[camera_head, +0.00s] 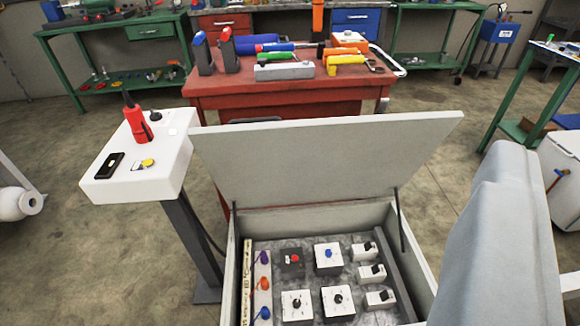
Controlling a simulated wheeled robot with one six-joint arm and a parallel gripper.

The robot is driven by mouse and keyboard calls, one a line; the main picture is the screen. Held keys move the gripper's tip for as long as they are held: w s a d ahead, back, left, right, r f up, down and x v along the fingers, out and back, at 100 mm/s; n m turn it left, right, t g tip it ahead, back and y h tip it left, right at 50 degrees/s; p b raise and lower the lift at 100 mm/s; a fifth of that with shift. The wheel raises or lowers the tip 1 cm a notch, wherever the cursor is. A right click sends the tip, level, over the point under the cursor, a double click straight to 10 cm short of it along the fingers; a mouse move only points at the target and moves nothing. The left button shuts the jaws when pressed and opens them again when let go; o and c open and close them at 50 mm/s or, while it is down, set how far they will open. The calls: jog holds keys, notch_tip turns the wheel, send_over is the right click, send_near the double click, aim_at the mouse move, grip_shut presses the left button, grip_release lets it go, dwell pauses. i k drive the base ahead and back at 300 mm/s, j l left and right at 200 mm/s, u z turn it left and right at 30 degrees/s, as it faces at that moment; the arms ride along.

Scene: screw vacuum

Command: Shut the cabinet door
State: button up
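The cabinet (229,285) is a pale box in the lower middle, cut off by the bottom edge. Its door (330,160) is a flat light grey panel hinged at the far side. The door stands raised and tilted, wide open, with a thin dark strut (400,220) at its right side. Inside the cabinet are switch blocks with a red button (294,258), a blue knob (328,253) and black knobs, plus a strip with coloured hooks at the left. My gripper does not show in this view.
A white control box (140,165) on a dark post stands left of the cabinet. A red table (280,97) with tools is behind the door. A large pale grey rounded shape (500,240) fills the right foreground. Bare floor (440,150) lies behind it.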

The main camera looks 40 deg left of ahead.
aim_at(256, 162)
jog(key=k+j+z, duration=0.15)
jog(key=j, duration=0.3)
jog(key=j+z, duration=0.1)
jog(key=j, duration=0.35)
jog(key=k+j+z, duration=0.15)
jog(key=j, duration=0.3)
jog(key=k+j+z, duration=0.15)
jog(key=j, duration=0.25)
jog(key=k+j+z, duration=0.1)
jog(key=j, duration=0.3)
jog(key=k+j+z, duration=0.15)
jog(key=j, duration=0.25)
jog(key=j+z, duration=0.2)
jog(key=j, duration=0.35)
jog(key=j+z, duration=0.15)
jog(key=j, duration=0.4)
jog(key=k+j+z, duration=0.2)
jog(key=j, duration=0.3)
jog(key=j+z, duration=0.15)
jog(key=j, duration=0.4)
jog(key=i+j+z, duration=0.1)
jog(key=i+j, duration=0.15)
jog(key=i+j+z, duration=0.1)
jog(key=j, duration=0.35)
jog(key=i, duration=0.1)
